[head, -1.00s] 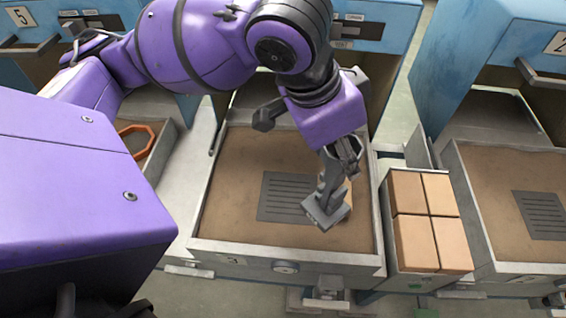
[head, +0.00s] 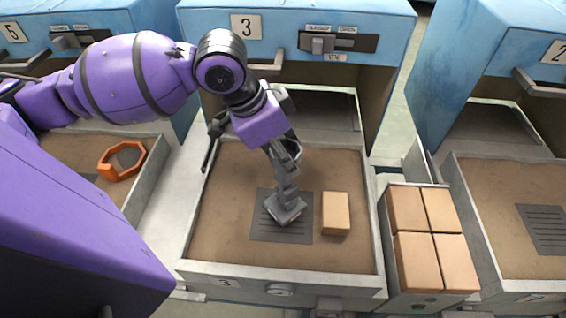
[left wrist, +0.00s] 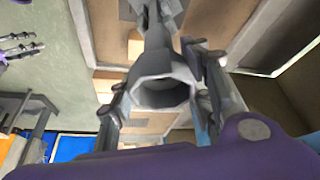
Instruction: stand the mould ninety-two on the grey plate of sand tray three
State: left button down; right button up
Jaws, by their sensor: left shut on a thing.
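The grey mould (head: 287,208) has a flat squarish foot, a thin stem and a cup-like top. No number on it is readable. My left gripper (head: 285,155) is shut on its upper part and holds it over the grey slotted plate (head: 265,232) in sand tray three (head: 215,245). I cannot tell whether the foot touches the plate. In the left wrist view the mould's open cup (left wrist: 163,94) sits between the fingers, with its foot beyond. Grey fingers at that view's left edge look like my right gripper (left wrist: 22,46); their opening is unclear.
A tan block (head: 336,213) lies on the sand close to the plate's right edge. Several more blocks fill a narrow bin (head: 388,278) right of the tray. An orange ring (head: 121,160) lies in the left tray. Cabinet three (head: 290,30) stands behind.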

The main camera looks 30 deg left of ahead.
pick_arm(q)
jog(key=shift+w+a+f, duration=0.1)
jog(key=shift+a+f, duration=0.05)
jog(key=shift+f, duration=0.05)
jog(key=f, duration=0.3)
jog(key=shift+a+f, duration=0.25)
jog(key=shift+f, duration=0.05)
jog(key=shift+r, duration=0.1)
pick_arm(e)
jog(key=shift+s+f, duration=0.2)
jog(key=shift+f, duration=0.1)
jog(key=shift+d, duration=0.1)
pick_arm(q)
jog(key=c, duration=0.9)
grip_release()
jog(key=p+v, duration=0.2)
jog(key=v, duration=1)
pick_arm(e)
jog(key=shift+w+d+r, duration=0.1)
jog(key=shift+w+r, duration=0.1)
jog(key=shift+r, duration=0.6)
jog(key=shift+w+r, duration=0.2)
jog(key=shift+r, duration=0.55)
